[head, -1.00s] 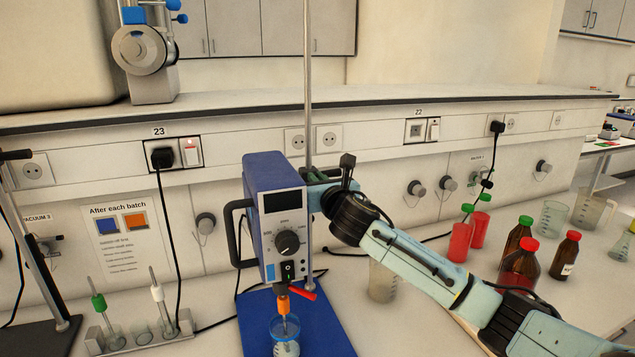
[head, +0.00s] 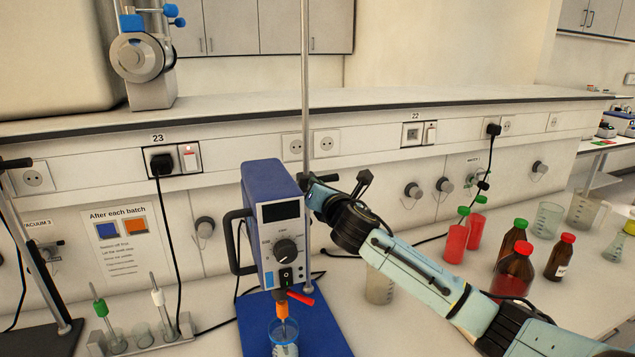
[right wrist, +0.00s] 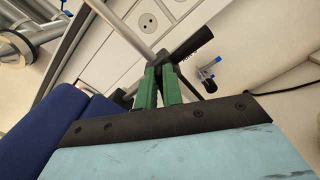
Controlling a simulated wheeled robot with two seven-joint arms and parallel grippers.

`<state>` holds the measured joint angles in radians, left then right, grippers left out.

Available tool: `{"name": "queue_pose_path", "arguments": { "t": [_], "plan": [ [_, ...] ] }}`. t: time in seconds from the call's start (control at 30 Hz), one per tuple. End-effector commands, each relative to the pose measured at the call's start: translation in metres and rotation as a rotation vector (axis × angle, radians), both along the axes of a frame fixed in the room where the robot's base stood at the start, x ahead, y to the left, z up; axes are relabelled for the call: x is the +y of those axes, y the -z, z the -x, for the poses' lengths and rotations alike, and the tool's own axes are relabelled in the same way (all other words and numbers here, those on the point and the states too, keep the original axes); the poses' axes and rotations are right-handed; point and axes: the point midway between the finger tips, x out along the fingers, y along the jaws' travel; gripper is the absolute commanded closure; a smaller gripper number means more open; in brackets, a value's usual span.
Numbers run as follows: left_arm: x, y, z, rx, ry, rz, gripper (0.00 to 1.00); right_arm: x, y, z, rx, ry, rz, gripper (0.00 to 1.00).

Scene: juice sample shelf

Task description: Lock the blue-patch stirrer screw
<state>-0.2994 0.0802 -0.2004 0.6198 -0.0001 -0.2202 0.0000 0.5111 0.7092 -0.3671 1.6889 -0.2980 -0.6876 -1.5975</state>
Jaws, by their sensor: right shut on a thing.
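The blue stirrer (head: 272,184) stands on a blue base (head: 253,318) in the head view, fixed to a tall steel rod (head: 306,90). Its front has a display, a dial and a switch, and an orange chuck (head: 281,310) below. My right gripper (head: 316,192) reaches behind the stirrer's right side, close to the rod. In the right wrist view, the green fingers of my right gripper (right wrist: 160,74) are shut on the black screw (right wrist: 186,48) beside the rod. The fingertips partly hide where they grip it. My left gripper is not in view.
A beaker (head: 284,338) sits under the chuck. A small rack with stirring shafts (head: 142,344) is at left. Red bottles (head: 456,236), brown bottles (head: 515,274) and clear beakers (head: 549,219) stand at right. A glass beaker (head: 379,287) sits beneath my right arm.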

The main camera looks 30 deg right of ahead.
Motion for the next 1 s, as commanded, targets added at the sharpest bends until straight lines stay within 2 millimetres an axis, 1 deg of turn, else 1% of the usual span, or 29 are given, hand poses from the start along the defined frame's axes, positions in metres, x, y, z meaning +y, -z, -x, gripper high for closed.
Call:
{"name": "queue_pose_path", "arguments": {
  "t": [0.03, 0.7, 1.0],
  "plan": [
    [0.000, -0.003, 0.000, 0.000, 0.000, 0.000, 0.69, 0.004, 0.011, 0.000, 0.011, -0.006, -0.052, 1.00],
    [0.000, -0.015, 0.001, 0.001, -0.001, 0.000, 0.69, 0.001, 0.018, 0.002, -0.140, -0.008, -0.671, 1.00],
    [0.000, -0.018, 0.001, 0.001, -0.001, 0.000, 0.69, 0.001, 0.020, 0.002, -0.195, -0.009, -0.895, 1.00]
  ]
}}
